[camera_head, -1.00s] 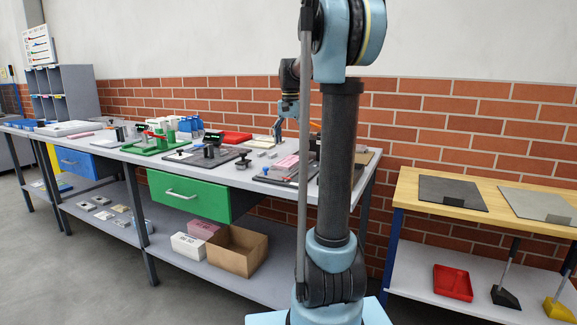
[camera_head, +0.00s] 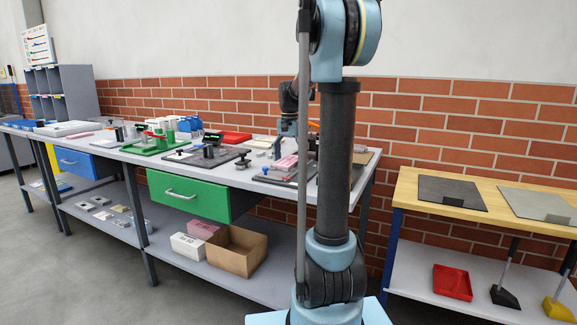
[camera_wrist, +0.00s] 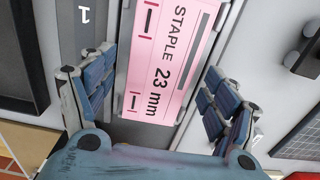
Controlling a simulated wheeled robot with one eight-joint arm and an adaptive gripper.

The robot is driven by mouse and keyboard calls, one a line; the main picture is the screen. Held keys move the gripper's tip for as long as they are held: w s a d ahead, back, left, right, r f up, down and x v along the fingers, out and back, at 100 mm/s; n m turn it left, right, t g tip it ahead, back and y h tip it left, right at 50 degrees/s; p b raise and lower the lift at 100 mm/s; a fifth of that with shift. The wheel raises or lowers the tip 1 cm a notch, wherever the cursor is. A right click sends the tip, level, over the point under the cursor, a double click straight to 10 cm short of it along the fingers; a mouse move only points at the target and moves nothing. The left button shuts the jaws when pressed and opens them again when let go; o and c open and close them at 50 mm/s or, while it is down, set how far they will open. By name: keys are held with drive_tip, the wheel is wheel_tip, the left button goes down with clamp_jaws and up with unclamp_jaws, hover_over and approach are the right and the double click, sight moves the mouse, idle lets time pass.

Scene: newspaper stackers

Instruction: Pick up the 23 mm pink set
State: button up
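The 23 mm pink set (camera_wrist: 168,60) shows in the wrist view, marked "STAPLE 23 mm". It lies in a grey slot beside a dark strip with the numeral 1. My gripper (camera_wrist: 158,98) is open over it, with one blue-padded finger on each side. A gap shows between the set and the right finger; contact on the left cannot be told. In the head view my gripper (camera_head: 286,133) is low over the right part of the bench, partly hidden by my arm. A pink stack (camera_head: 287,163) lies just below it; its label is unreadable there.
The grey bench (camera_head: 235,174) carries a green fixture (camera_head: 155,145), a dark plate with clamps (camera_head: 205,153) and a red tray (camera_head: 234,137). In the wrist view a dark block (camera_wrist: 303,58) stands to the right of the fingers. A wooden-topped table (camera_head: 402,190) stands at right.

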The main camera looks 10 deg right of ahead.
drive_tip(key=c, duration=1.3)
drive_tip(key=shift+o, duration=0.2)
drive_tip(key=shift+r, duration=0.15)
